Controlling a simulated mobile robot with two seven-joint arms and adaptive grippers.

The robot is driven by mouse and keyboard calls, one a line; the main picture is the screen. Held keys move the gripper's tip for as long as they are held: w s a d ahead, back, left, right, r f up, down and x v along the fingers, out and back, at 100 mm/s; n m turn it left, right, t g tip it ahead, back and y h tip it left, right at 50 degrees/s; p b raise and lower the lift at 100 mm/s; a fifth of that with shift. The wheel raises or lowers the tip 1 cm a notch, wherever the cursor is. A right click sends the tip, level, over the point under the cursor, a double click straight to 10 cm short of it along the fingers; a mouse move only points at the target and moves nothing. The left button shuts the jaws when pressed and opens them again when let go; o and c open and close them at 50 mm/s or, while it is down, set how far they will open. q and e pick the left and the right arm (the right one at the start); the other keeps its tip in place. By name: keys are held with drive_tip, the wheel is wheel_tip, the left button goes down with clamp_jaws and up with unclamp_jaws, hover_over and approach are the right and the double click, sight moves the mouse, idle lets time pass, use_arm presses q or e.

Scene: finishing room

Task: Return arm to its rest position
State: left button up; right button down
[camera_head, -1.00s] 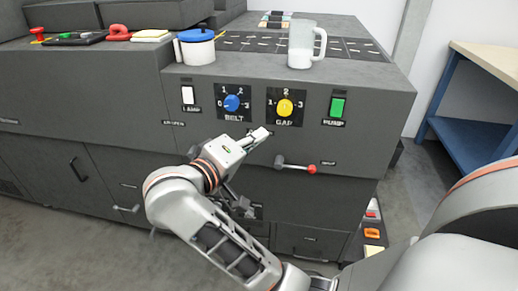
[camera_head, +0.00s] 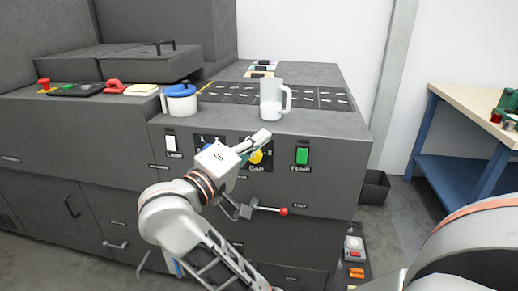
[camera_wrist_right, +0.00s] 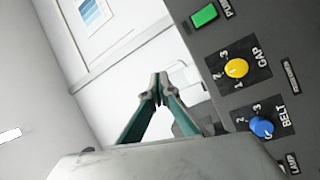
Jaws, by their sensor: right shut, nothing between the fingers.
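My right gripper (camera_head: 263,137) shows in the head view in front of the grey machine's panel, with its arm rising from the bottom. It overlaps the blue BELT knob (camera_head: 207,147) and the yellow GAP knob (camera_head: 256,158) in the picture. In the right wrist view the teal fingers (camera_wrist_right: 158,82) meet at their tips and hold nothing. The yellow knob (camera_wrist_right: 236,69) and blue knob (camera_wrist_right: 262,127) lie to the right of the fingers there. Whether the gripper touches the panel is not clear. My left gripper is not in view.
A red-tipped lever (camera_head: 283,211) sticks out beneath the knobs. A green PUMP switch (camera_head: 302,156) is to their right. A blue-framed bench (camera_head: 449,160) stands at right.

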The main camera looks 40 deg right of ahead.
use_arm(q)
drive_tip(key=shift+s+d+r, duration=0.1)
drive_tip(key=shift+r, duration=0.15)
use_arm(e)
drive_tip(key=shift+s+d+r, duration=0.1)
drive_tip(key=shift+s+r, duration=0.2)
drive_tip(key=shift+r, duration=0.1)
